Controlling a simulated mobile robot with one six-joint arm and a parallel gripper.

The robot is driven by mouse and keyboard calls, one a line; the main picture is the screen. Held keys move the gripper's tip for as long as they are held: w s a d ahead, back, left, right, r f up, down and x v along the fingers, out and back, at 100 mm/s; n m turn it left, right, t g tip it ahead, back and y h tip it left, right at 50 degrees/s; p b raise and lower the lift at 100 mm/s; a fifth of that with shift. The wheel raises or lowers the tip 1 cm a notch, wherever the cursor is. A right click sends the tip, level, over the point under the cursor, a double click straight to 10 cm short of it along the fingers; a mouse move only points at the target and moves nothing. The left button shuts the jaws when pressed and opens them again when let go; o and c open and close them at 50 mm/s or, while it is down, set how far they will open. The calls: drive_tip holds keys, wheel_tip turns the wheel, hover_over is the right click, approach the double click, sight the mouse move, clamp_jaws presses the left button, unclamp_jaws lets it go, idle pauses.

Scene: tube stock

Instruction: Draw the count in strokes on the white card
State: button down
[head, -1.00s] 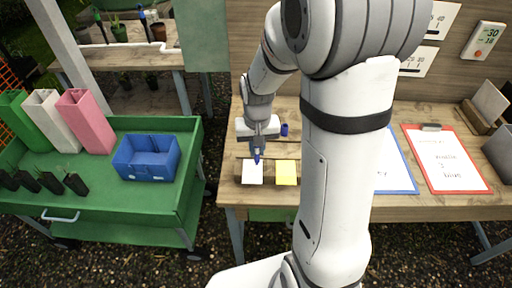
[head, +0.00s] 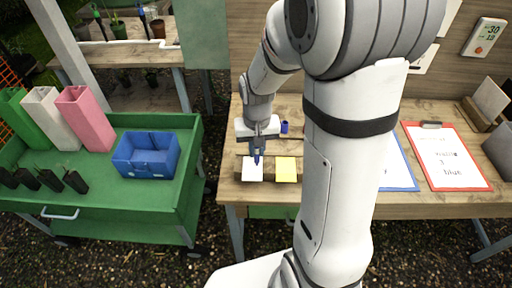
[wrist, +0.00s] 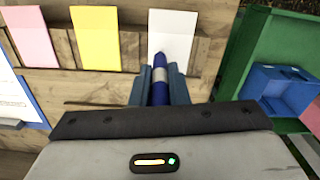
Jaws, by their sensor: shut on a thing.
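My gripper (head: 258,148) is shut on a blue marker (wrist: 160,92) with a white band, which points down over the workbench. The white card (head: 252,172) lies under the marker tip in the head view. In the wrist view the tip overlaps the lower left of the white card (wrist: 173,36). I cannot tell whether the tip touches it. No strokes show on the visible part of the card. A red clipboard (head: 447,157) at the right carries a sheet with small lettering; "3" and "blue" seem to stand there.
A yellow card (head: 286,170) lies beside the white one, and a pink card (wrist: 28,36) shows beyond it in the wrist view. A small blue cup-like piece (head: 284,127) stands behind. A green cart (head: 105,210) with a blue bin (head: 146,160) stands left, across a gap.

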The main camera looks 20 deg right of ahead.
drive_tip(key=shift+s+a, duration=0.2)
drive_tip(key=shift+s, duration=0.4)
idle(0.3)
drive_tip(key=shift+r, duration=0.1)
idle(0.5)
wheel_tip(320, 180, up, 3)
drive_tip(key=shift+f+p, duration=0.1)
drive_tip(key=shift+p, duration=0.9)
drive_tip(key=shift+w+b, duration=0.3)
drive_tip(key=shift+b, duration=0.15)
drive_tip(key=shift+w+a+f+b, duration=0.25)
drive_tip(key=shift+w+f+b, duration=0.7)
drive_tip(key=shift+b, duration=1.4)
drive_tip(key=shift+w+f+b, duration=0.1)
drive_tip(key=shift+f+b, duration=0.4)
drive_tip(key=shift+f, duration=0.05)
